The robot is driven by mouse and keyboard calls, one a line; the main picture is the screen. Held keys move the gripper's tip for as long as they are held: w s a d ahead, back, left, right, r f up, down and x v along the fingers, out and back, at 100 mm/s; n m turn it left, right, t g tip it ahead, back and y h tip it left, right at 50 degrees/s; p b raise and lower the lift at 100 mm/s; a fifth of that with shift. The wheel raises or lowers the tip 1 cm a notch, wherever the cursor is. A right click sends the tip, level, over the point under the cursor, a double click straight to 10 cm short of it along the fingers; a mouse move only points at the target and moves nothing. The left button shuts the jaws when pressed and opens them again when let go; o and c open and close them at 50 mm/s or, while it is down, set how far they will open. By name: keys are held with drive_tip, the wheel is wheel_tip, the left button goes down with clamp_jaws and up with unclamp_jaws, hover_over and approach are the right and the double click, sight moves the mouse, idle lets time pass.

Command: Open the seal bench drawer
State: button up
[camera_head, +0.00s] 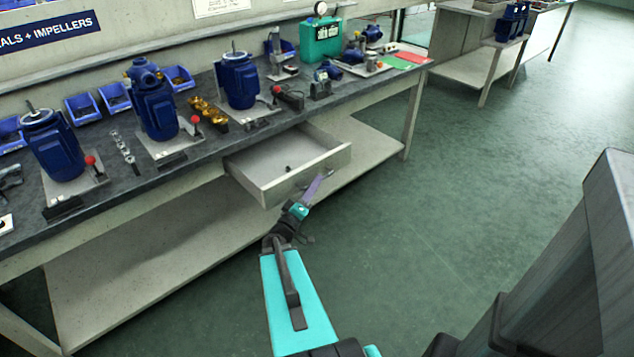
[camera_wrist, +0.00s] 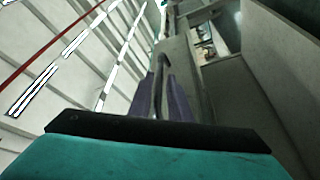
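The seal bench drawer (camera_head: 287,165) is pulled well out from under the grey bench top, and its pale, mostly empty inside shows. A small dark item lies in it near the front. My gripper (camera_head: 318,186) is at the drawer's front face, with its purple fingers at handle height. In the wrist view my gripper (camera_wrist: 168,95) has its fingers close together, with the dark drawer handle (camera_wrist: 158,82) between them. The fingers hide part of the handle, and they look closed on it.
The bench top (camera_head: 205,148) carries blue pumps (camera_head: 153,105), blue bins (camera_head: 82,108) and a teal box (camera_head: 321,40). A lower shelf (camera_head: 150,255) runs under the drawer. The green floor (camera_head: 450,190) right of the drawer is clear. Another bench (camera_head: 475,70) stands at the back right.

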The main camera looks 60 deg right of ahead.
drive_tip(key=p+v, duration=0.2)
drive_tip(key=v, duration=1)
drive_tip(key=shift+p, duration=0.3)
drive_tip(key=shift+s, duration=0.1)
